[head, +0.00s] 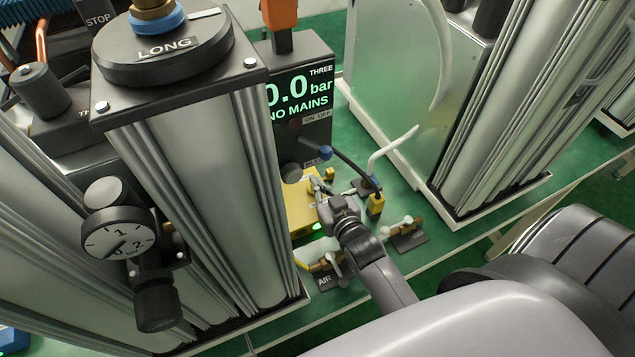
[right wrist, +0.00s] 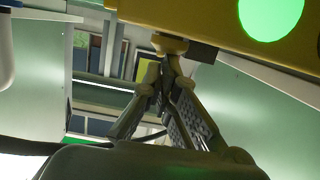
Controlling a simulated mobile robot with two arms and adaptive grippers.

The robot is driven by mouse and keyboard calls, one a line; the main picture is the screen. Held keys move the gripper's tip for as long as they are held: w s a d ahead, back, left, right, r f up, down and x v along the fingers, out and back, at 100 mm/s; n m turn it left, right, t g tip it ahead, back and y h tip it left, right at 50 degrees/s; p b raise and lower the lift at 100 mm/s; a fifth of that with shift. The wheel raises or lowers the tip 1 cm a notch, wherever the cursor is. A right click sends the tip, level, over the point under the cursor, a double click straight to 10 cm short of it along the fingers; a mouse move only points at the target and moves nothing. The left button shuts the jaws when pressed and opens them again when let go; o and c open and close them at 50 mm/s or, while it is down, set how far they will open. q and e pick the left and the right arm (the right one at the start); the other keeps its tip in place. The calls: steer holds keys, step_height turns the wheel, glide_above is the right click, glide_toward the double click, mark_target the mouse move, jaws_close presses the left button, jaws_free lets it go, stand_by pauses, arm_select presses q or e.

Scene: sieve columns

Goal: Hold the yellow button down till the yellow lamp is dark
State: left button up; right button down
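A yellow box (head: 302,204) stands on the green bench below the black display unit, partly hidden by a column and my right gripper (head: 322,190). A green light (head: 318,226) glows on its front; in the right wrist view a large round green light (right wrist: 270,16) shows on the yellow housing (right wrist: 215,22). My right gripper's fingers (right wrist: 166,62) come together with nothing visible between them. Their tips are at a small yellowish knob (right wrist: 169,42) under the housing edge; I cannot tell whether they press it. I cannot make out a yellow lit lamp. My left gripper is out of view.
The display unit (head: 300,95) reads 0.0 bar, NO MAINS. A tall metal column (head: 190,180) with a LONG cap and a pressure gauge (head: 118,238) stand left. A small valve marked AIR (head: 328,275) and another valve (head: 404,235) sit close to my right arm. A hose (head: 350,162) runs nearby.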

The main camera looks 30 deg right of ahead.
steer(key=shift+s+a+f, duration=0.35)
steer(key=shift+a+f, duration=0.1)
steer(key=shift+f, duration=0.3)
steer(key=shift+s, duration=0.4)
steer(key=r+v, duration=0.1)
steer(key=v, duration=0.6)
steer(key=shift+w+d+r, duration=0.2)
steer(key=shift+d+r, duration=0.05)
steer(key=shift+d, duration=0.1)
steer(key=shift+r, duration=0.1)
